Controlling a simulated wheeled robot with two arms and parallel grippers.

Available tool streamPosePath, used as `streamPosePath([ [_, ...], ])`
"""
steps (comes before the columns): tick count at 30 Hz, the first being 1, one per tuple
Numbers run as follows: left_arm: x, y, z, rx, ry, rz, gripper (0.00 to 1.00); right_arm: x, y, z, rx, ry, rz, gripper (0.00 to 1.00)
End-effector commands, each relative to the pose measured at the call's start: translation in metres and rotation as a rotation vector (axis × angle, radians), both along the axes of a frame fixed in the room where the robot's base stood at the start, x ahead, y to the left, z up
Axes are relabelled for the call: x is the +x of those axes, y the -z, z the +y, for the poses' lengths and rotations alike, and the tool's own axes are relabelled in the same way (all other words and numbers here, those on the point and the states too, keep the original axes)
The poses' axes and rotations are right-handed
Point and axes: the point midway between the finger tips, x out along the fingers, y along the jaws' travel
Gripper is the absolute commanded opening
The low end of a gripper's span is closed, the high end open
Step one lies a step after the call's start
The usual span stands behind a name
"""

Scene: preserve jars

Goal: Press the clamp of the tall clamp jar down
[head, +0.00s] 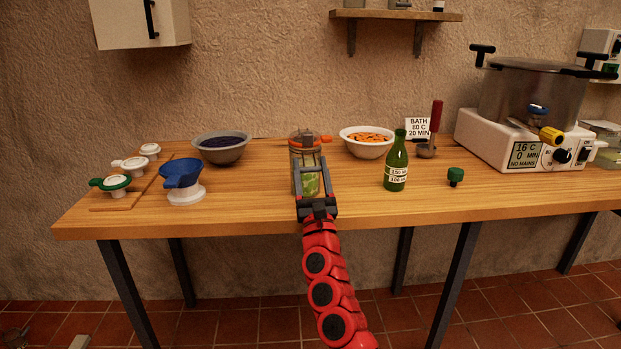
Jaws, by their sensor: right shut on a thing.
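The tall clamp jar (305,152) stands upright near the middle of the table in the head view. It is clear glass with green contents, and an orange seal and tab show at its top. My right gripper (310,163) reaches it from the front, with its fingers along the jar's two sides, shut on it. The fingers and palm hide part of the jar's front. Whether the clamp is up or down is too small to tell. My left gripper is not in view.
A grey bowl (221,151) and a blue funnel (181,175) stand to the left. A white bowl (367,146), a green bottle (397,165) and a green cap (455,176) stand to the right. A bath with a pot (530,95) is far right. The front table edge is clear.

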Motion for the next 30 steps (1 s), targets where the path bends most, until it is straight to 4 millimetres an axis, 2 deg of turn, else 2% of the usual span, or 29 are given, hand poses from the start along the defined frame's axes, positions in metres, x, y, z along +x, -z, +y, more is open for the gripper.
streamPosePath([
  [10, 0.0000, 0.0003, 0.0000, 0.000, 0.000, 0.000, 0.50, 0.0005, 0.0002, -0.0009, 0.000, 0.001, 0.000, 0.06],
  [11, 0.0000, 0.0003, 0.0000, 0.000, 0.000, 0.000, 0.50, 0.0005, 0.0002, -0.0009, 0.000, 0.001, 0.000, 0.64],
  [15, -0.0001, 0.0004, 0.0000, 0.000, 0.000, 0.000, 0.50, 0.0004, 0.0001, -0.0007, 0.000, 0.001, 0.000, 0.89],
  [16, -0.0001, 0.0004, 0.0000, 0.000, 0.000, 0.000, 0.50, 0.0003, 0.0000, -0.0006, 0.001, 0.001, 0.000, 0.93],
  [30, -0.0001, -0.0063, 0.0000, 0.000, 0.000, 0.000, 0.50, -0.0058, 0.0036, 0.0001, -0.001, 0.000, 0.001, 0.93],
])
